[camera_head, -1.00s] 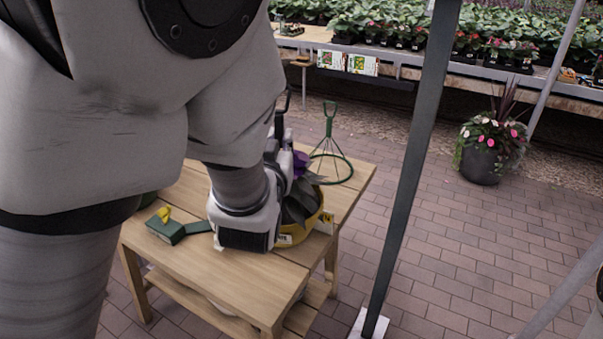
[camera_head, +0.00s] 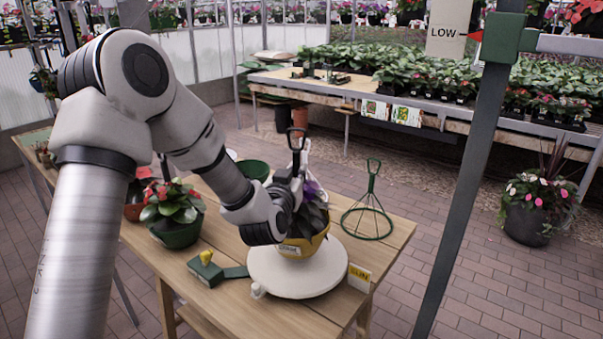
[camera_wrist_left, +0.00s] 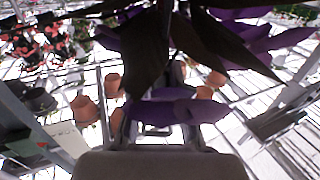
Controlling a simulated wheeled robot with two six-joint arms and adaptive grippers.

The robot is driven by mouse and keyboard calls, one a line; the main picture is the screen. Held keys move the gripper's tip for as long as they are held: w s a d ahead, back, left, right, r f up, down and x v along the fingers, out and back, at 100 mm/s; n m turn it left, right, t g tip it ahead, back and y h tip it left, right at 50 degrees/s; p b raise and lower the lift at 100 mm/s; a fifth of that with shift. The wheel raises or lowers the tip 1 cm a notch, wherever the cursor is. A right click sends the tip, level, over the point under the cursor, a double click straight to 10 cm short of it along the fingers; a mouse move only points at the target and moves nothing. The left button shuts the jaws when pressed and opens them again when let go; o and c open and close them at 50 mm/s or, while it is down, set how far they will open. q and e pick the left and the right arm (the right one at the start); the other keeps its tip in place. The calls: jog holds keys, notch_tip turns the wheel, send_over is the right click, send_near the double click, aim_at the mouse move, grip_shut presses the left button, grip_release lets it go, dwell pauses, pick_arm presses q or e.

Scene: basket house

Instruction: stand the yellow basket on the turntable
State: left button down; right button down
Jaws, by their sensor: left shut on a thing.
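The yellow basket (camera_head: 305,244) holds dark leaves and a purple flower and looks upright. It is over the white round turntable (camera_head: 301,284) on the wooden table; whether it rests on the disc or hangs just above is unclear. My left gripper (camera_head: 298,172) is above the basket, shut on its hanger, whose black loop (camera_head: 297,137) sticks up above the gripper. My forearm hides the basket's left side. In the left wrist view, dark leaves (camera_wrist_left: 145,50) and purple petals (camera_wrist_left: 175,108) fill the space before the gripper. My right gripper is not in view.
A green wire hanger with a ring (camera_head: 367,222) stands right of the turntable. A green box with a yellow knob (camera_head: 206,268) and a red-flowered plant in a green pot (camera_head: 177,235) stand left. A yellow label (camera_head: 359,278) is at the right. A dark post (camera_head: 460,180) stands in front.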

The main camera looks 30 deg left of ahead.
pick_arm(q)
notch_tip(320, 180, down, 2)
jog(key=shift+f, duration=0.45)
jog(key=shift+f, duration=0.15)
jog(key=c, duration=1.2)
grip_release()
jog(key=shift+d, duration=0.1)
jog(key=shift+o, duration=0.2)
jog(key=shift+s, duration=0.1)
